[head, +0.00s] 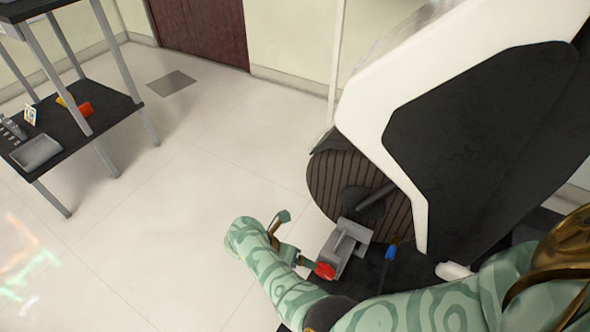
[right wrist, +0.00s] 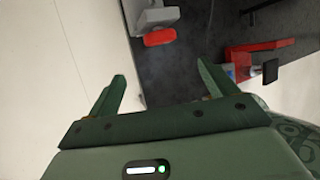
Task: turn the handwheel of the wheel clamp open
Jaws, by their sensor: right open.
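The wheel clamp (head: 345,243) is a grey block on a dark surface beside the large ribbed wheel. Its red handwheel (head: 325,270) is on the end nearest my right arm. In the right wrist view the clamp's grey body (right wrist: 152,18) is at the top, with the red handwheel (right wrist: 160,38) below it, seen edge-on. My right gripper (right wrist: 166,83) is open and empty, and the handwheel lies beyond its fingertips, between their lines. In the head view the right gripper (head: 296,240) is just left of the clamp. My left gripper is not in view.
A red device (right wrist: 255,58) with a black knob sits right of the clamp in the wrist view. A blue-handled item (head: 390,253) stands right of the clamp. The white and black machine (head: 470,130) rises behind. A shelf rack (head: 75,130) stands far left. Open floor lies left.

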